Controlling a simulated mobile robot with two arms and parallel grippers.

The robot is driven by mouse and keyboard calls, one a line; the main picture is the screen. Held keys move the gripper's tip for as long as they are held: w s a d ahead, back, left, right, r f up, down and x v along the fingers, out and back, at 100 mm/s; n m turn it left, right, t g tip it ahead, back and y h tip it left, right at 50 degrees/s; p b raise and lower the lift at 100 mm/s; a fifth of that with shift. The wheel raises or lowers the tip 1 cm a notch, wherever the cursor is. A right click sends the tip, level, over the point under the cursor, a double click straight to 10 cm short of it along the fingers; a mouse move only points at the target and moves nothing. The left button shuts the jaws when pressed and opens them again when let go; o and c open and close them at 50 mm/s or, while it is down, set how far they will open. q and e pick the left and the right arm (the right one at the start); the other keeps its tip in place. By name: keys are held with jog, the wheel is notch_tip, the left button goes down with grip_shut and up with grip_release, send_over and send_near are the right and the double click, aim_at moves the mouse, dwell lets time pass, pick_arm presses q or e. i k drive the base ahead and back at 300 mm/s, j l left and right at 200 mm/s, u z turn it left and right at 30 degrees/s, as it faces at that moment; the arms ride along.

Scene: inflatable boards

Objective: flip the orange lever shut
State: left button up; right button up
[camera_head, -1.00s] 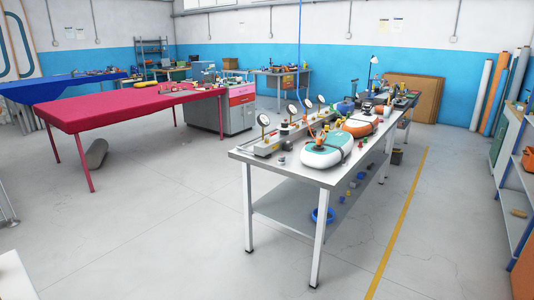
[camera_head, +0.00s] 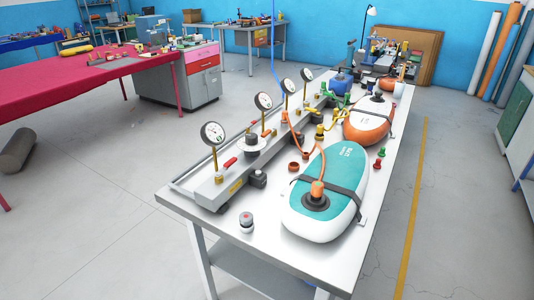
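A grey manifold bar (camera_head: 240,168) runs along the left side of the white workbench and carries several round gauges; the nearest gauge (camera_head: 213,133) stands on a brass stem. Small levers sit along the bar. One reddish lever (camera_head: 229,163) is near the front gauge, and another reddish lever (camera_head: 269,132) is farther back. They are too small for me to tell which is the orange one or how each is set. An orange hose (camera_head: 297,135) runs from the bar toward an orange fitting (camera_head: 317,188) on the teal-and-white board. Neither gripper is in view.
The teal-and-white inflatable board (camera_head: 340,165) lies strapped on the workbench (camera_head: 290,262), with an orange-and-white board (camera_head: 367,122) behind it.

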aim_at(265, 135)
jog(key=i, duration=0.9)
